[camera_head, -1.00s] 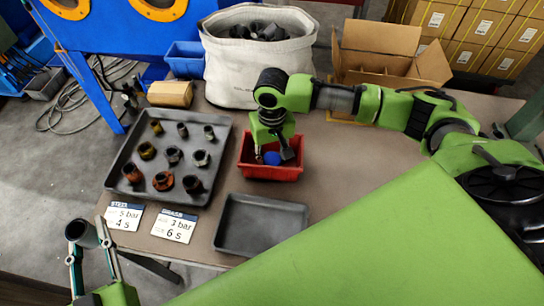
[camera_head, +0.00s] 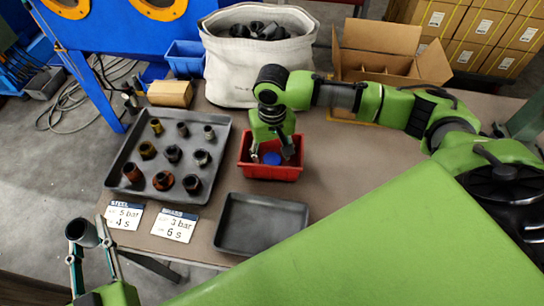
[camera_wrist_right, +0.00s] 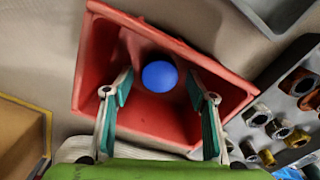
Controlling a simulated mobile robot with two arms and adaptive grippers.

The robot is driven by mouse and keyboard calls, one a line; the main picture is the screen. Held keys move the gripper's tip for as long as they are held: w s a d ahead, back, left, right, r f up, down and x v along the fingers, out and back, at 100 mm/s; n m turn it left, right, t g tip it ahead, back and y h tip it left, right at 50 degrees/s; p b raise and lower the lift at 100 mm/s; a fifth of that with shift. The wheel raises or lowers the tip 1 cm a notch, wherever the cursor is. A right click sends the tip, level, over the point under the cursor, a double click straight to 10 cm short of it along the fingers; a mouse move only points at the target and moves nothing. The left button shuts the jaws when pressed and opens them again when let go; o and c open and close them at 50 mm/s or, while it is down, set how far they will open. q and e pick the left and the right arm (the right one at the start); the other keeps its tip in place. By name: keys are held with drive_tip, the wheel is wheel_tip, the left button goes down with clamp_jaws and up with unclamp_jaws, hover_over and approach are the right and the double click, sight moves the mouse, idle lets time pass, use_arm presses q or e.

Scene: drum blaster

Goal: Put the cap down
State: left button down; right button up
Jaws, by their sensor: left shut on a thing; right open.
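The blue cap (camera_head: 271,158) is in the red bin (camera_head: 262,172) on the table. In the right wrist view the round cap (camera_wrist_right: 160,76) lies between my right fingertips, with a gap on each side, inside the red bin (camera_wrist_right: 96,62). My right gripper (camera_head: 273,150) is open, pointing down over the bin. My left gripper (camera_head: 92,250) is at the bottom left, off the table edge, shut on a dark pipe fitting (camera_head: 82,232) with a round open end.
A dark tray (camera_head: 121,186) with several fittings stands left of the bin. An empty dark tray (camera_head: 262,224) is in front. A white fabric bin (camera_head: 232,75) and an open cardboard box (camera_head: 375,45) stand behind. Two labels (camera_head: 174,225) lie at the front left.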

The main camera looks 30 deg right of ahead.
sight(272, 159)
wheel_tip(272, 159, up, 11)
idle(0.3)
idle(0.5)
